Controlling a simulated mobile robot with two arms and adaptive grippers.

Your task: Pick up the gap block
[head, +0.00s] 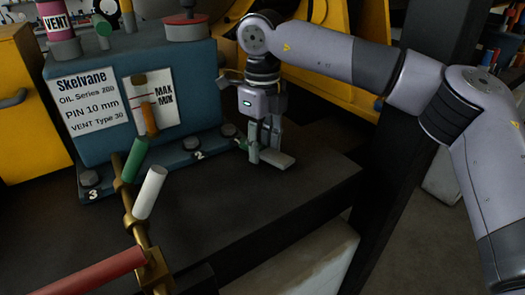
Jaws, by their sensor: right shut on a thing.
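The gap block (280,160) looks like a small pale grey slab, low at the dark bench top in front of the blue unit's right end. My right gripper (263,148) comes down from above and is shut on the block's left part. The fingers hide part of the block. I cannot tell whether the block touches the bench top or hangs just over it. My left gripper is not in view.
A blue Skelvane unit (190,75) with a bolted foot stands behind and left. A brass pipe (139,234) with green, white and red handles rises at the front left. The dark bench top (225,215) is clear in front of the gripper. A dark post (395,150) stands right.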

